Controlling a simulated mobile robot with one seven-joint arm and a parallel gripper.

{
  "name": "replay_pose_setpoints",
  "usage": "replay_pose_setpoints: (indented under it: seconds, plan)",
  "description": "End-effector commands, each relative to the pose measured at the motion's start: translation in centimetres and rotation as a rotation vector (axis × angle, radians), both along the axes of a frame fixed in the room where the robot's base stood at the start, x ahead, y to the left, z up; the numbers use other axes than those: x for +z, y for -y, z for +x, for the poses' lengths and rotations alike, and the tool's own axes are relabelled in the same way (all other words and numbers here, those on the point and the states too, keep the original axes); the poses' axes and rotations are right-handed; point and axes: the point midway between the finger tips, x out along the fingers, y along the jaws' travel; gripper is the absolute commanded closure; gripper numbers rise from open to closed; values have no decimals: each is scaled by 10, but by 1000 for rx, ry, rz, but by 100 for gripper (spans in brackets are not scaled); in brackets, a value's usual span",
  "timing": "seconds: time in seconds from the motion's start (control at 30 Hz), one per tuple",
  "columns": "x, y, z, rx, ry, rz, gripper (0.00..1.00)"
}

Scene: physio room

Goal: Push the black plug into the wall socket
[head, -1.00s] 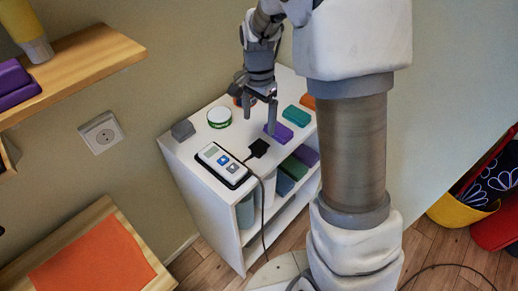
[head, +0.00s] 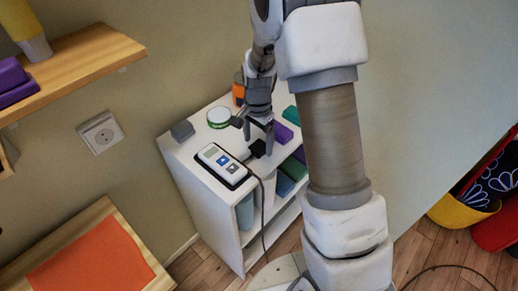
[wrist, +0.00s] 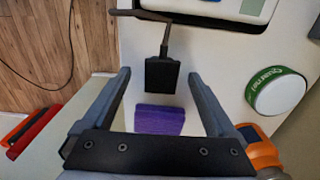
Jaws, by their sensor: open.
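The black plug (head: 258,148) lies on top of the white shelf unit (head: 188,151), beside the white handheld device. In the wrist view the plug (wrist: 162,74) shows with its cable running up from it, ahead of and between my open fingers. My gripper (head: 258,138) is open and empty just above the shelf top, close to the plug; it also shows in the wrist view (wrist: 160,82). I cannot tell whether a finger touches the plug. The wall socket (head: 101,133) is on the wall at left, with nothing in it.
A white device (head: 223,163) lies in a dark tray on the shelf's front edge. A green-rimmed tin (head: 219,117), a grey block (head: 182,130) and a purple block (head: 283,133) are nearby. Wooden shelves (head: 84,64) jut from the wall near the socket.

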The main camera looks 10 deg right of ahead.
Motion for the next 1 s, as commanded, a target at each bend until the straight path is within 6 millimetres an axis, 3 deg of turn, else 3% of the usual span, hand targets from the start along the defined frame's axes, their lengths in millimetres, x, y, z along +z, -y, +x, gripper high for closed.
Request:
replay_pose_setpoints:
  seconds: [0.2,0.6,1.0]
  plan:
    - [-28,0,3,-1,-1,0,7]
    - [-32,0,3,0,1,1,7]
    - [-31,0,3,0,1,1,78]
